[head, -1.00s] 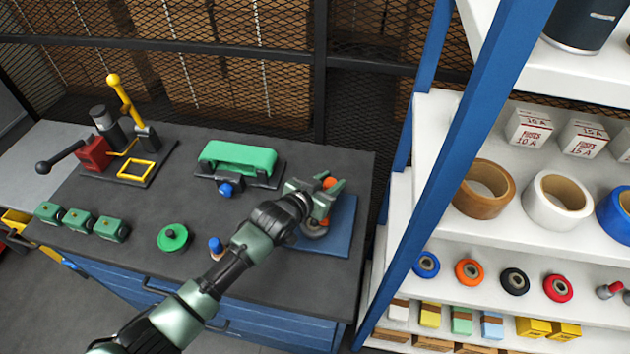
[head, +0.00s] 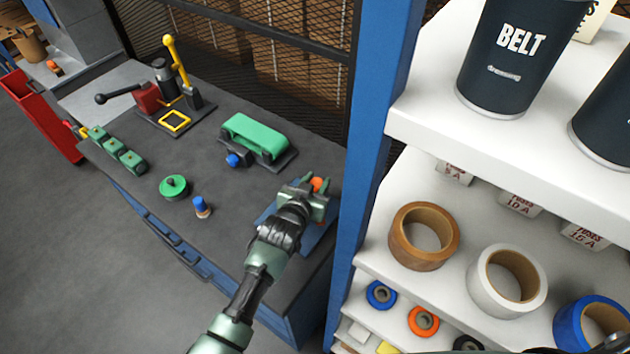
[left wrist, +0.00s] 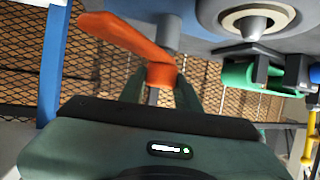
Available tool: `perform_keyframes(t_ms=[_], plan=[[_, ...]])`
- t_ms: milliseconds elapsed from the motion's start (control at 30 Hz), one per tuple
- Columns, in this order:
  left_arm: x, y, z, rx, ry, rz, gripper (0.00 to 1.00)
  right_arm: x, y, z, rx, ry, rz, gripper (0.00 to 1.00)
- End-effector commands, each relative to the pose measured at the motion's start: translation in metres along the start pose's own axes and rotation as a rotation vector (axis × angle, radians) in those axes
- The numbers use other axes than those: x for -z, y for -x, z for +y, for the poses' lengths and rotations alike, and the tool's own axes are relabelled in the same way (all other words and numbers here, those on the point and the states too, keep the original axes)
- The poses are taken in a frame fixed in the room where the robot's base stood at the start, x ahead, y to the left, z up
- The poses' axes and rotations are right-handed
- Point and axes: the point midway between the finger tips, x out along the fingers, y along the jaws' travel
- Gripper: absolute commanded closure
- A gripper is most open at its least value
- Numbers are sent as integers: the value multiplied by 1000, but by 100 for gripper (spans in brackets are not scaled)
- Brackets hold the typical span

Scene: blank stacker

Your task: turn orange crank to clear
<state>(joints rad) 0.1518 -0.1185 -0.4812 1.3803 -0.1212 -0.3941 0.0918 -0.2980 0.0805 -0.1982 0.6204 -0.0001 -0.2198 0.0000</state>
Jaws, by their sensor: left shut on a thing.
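The orange crank (left wrist: 128,42) shows large in the left wrist view, its arm slanting from upper left down to a hub between my fingers. In the head view only a small orange part of the crank (head: 318,184) shows at my left gripper (head: 308,190). My left gripper, also in the left wrist view (left wrist: 160,90), is shut on the crank. The crank's blue base plate (head: 318,236) lies under my gripper at the bench's right end, mostly hidden by my arm. My right gripper is not in view.
A green belt unit (head: 256,134) with a blue knob stands left of my gripper. A blue-capped peg (head: 201,206) and a green disc (head: 174,187) lie on the bench. A blue shelf post (head: 372,130) and stocked white shelves rise close on the right.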

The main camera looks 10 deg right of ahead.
Motion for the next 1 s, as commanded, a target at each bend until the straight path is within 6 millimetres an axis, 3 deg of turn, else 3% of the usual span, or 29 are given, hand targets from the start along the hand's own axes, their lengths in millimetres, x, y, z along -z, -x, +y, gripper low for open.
perform_keyframes(t_ms=[467,500,567,1000], plan=[[1,-1,4,-1,6,2,100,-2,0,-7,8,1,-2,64],[1,-1,4,-1,6,2,65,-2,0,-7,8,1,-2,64],[1,-1,3,-1,6,2,48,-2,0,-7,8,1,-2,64],[0,4,2,1,3,1,46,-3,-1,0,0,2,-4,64]])
